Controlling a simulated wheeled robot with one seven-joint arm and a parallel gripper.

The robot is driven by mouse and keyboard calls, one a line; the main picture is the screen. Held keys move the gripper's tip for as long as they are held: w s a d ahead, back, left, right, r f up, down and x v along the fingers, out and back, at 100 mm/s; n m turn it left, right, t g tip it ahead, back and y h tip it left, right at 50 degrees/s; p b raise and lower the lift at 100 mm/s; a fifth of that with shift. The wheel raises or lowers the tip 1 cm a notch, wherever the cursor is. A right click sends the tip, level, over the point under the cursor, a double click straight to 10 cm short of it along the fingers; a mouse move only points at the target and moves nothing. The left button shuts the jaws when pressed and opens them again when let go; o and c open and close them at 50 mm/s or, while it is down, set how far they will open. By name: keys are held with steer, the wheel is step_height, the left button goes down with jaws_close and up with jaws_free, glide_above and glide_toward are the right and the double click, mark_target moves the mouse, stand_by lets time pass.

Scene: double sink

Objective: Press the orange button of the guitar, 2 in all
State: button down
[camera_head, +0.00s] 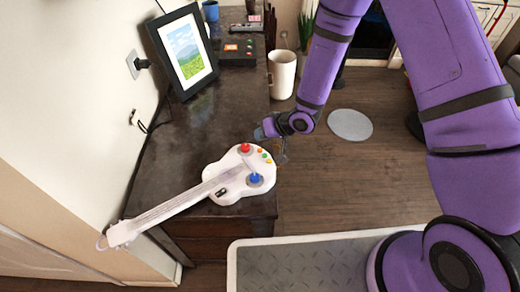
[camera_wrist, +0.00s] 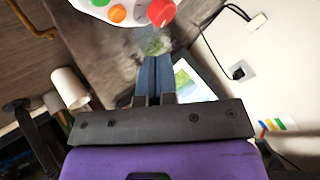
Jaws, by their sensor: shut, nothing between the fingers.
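The white toy guitar (camera_head: 232,186) lies on the dark cabinet top, its neck pointing to the lower left. It has a large red knob (camera_head: 245,148), a blue knob (camera_head: 255,179) and several small coloured buttons near its right edge. In the wrist view, the orange button (camera_wrist: 117,14) is at the top, between a green button (camera_wrist: 97,3) and the red knob (camera_wrist: 160,12). My gripper (camera_head: 260,133) is shut and empty, just behind the guitar's body in the head view. In the wrist view its fingertips (camera_wrist: 155,60) point towards the guitar but show apart from the buttons.
A framed picture (camera_head: 185,50) stands on the cabinet against the wall, with a dark box (camera_head: 238,52) beyond it. A round grey disc (camera_head: 350,125) lies on open floor to the right.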

mark_target(261, 149)
steer(key=shift+f, duration=1.55)
steer(key=shift+f, duration=0.85)
stand_by(1.7)
steer(key=shift+r, duration=0.85)
steer(key=shift+r, duration=2.55)
stand_by(0.5)
